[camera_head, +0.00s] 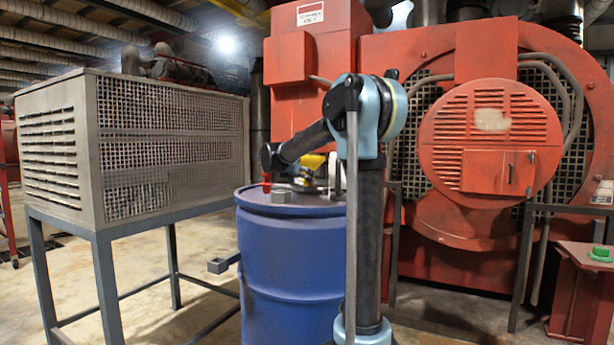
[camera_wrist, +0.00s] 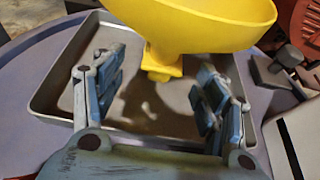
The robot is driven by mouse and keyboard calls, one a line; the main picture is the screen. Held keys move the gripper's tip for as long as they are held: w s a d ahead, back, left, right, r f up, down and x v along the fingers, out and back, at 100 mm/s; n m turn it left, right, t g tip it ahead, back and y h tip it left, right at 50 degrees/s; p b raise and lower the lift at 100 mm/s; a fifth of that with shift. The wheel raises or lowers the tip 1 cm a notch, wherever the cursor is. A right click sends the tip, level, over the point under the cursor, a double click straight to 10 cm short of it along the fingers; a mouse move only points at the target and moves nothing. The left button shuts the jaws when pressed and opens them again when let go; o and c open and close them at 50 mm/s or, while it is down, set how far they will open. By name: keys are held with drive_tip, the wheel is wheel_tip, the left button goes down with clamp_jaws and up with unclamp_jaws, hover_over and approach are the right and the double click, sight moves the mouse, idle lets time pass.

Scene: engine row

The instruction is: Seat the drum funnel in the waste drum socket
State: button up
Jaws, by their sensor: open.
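The yellow drum funnel (camera_wrist: 205,22) is at the top of the wrist view, its wide bowl cut by the frame edge. Its short blocky stem (camera_wrist: 162,68) points down over a grey metal tray (camera_wrist: 52,108). My gripper (camera_wrist: 160,78) is open, with one finger on each side of the stem in the picture and gaps between. I cannot tell whether the stem lies fully between the pads. In the head view the funnel (camera_head: 313,160) is a small yellow patch above the blue waste drum (camera_head: 285,262), partly hidden by my arm. I cannot make out the socket clearly.
A dark clamp-like part (camera_wrist: 282,68) and a pale block (camera_wrist: 298,135) are right of the tray. A grilled cabinet (camera_head: 170,130) stands left; a red engine housing (camera_head: 480,140) is behind right.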

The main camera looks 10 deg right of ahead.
drive_tip(key=x, duration=0.5)
drive_tip(key=shift+d, duration=0.1)
drive_tip(key=shift+s, duration=0.1)
drive_tip(key=shift+c, duration=0.3)
drive_tip(key=c, duration=1.2)
